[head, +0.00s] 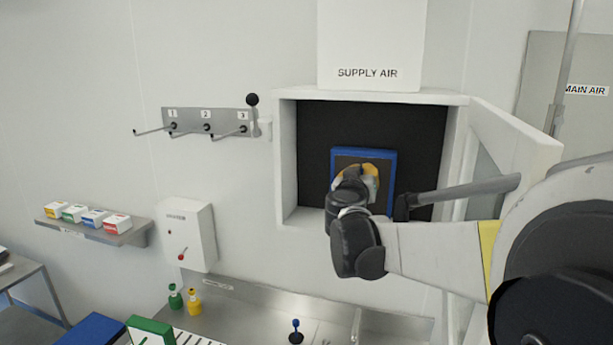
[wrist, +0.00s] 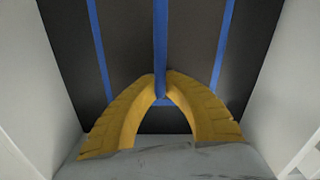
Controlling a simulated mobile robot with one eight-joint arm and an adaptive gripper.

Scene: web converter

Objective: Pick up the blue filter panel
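The blue filter panel (head: 393,180) has a blue frame around a dark grey face. It stands upright inside the open white wall housing (head: 287,160) under the SUPPLY AIR duct. My gripper (wrist: 161,88) is in front of it, its yellow fingers closed around the panel's blue central bar (wrist: 160,40). Blue frame strips show on both sides in the wrist view. In the head view my gripper and wrist cover the panel's middle and lower part.
The housing's white door (head: 520,140) stands open at the right, close to my arm. A hook rack (head: 205,122), a switch box (head: 187,235) and a shelf of small boxes (head: 95,225) are at the left. A steel counter (head: 255,305) lies below.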

